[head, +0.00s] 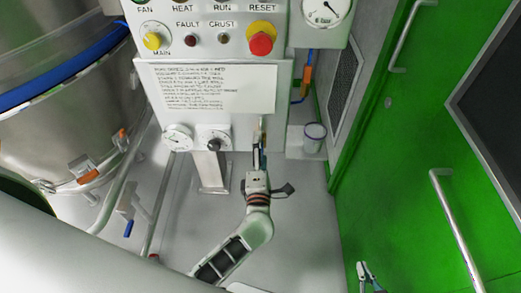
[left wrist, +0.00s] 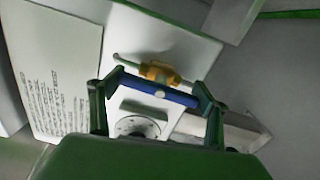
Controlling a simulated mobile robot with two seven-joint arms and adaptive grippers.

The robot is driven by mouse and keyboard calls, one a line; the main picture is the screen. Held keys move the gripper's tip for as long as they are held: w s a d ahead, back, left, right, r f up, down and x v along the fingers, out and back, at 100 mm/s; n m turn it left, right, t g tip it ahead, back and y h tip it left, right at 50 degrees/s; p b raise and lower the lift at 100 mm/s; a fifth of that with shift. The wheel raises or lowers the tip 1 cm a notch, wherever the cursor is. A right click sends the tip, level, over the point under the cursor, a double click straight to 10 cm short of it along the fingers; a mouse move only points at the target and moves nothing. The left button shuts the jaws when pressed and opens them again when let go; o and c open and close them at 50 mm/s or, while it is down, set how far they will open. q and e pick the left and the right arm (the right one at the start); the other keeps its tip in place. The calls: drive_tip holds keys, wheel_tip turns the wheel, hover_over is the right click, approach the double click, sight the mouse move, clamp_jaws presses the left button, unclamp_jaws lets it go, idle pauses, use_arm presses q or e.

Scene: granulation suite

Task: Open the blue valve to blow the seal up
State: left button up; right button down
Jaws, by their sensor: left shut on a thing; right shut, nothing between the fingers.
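The blue valve has a blue bar handle (left wrist: 158,89) in front of a yellow body (left wrist: 160,72), with a pale pipe stub beside it. In the left wrist view the handle lies across between the two fingers of my left gripper, which is shut on it. In the head view my left gripper (head: 261,146) reaches up to the lower right of the white control panel (head: 160,108) and largely hides the valve. My right gripper (head: 370,277) is at the bottom edge of the head view, low before the green door, shut and empty, away from the panel.
A steel vessel (head: 65,120) with pipes stands at the left. A green door (head: 400,170) with handles stands at the right.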

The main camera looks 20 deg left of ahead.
idle(0.6)
use_arm(q)
drive_tip(key=o, duration=1.1)
